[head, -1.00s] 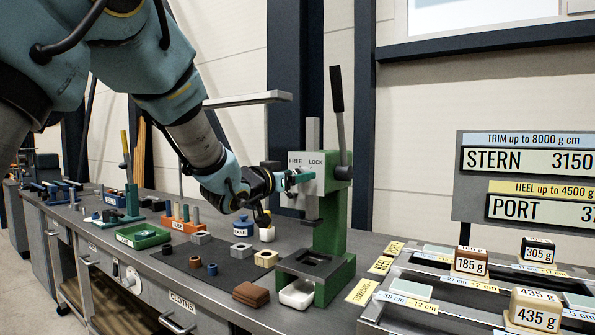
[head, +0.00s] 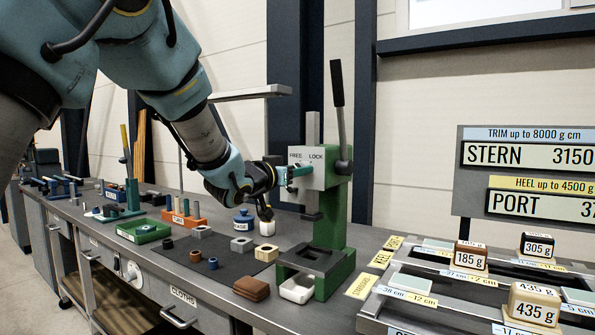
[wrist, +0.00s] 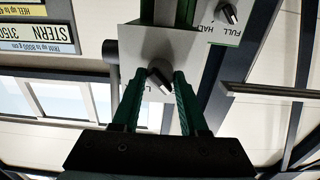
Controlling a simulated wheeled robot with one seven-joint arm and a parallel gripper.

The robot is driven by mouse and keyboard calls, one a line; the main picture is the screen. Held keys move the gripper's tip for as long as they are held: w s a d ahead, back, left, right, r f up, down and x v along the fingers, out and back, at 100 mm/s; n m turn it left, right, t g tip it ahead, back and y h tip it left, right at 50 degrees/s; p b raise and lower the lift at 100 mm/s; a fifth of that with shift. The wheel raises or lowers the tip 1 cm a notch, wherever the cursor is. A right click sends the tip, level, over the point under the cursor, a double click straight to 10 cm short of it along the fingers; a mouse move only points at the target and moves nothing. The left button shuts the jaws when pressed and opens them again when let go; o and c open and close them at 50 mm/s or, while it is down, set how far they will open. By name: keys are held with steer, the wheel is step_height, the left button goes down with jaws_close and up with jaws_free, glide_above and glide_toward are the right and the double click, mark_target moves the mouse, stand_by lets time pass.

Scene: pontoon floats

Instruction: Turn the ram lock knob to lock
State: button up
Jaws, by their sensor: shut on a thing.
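The ram lock knob (wrist: 157,77) is a small dark knob with a pale mark, on the grey plate (head: 323,177) of the green press (head: 333,240). My gripper (head: 297,171) reaches the plate's front, below the words FREE and LOCK. In the upside-down wrist view, the two teal fingers of my gripper (wrist: 157,88) stand on either side of the knob and are shut on it. The knob's pale mark slants to the lower right there, away from a visible letter L. The fingers hide most of the lettering there, and the knob is hidden in the head view.
The press lever (head: 338,100) rises above the plate. A blue grease pot (head: 243,222), metal blocks and a brown cloth stack (head: 251,289) lie on the bench below my arm. A balance rig with weights (head: 535,304) stands at the right.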

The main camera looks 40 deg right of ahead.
jaws_close()
steer(key=shift+f+b, duration=0.1)
steer(key=shift+b, duration=0.2)
steer(key=shift+m+b, duration=9)
steer(key=shift+b, duration=0.05)
steer(key=o, duration=1.1)
jaws_free()
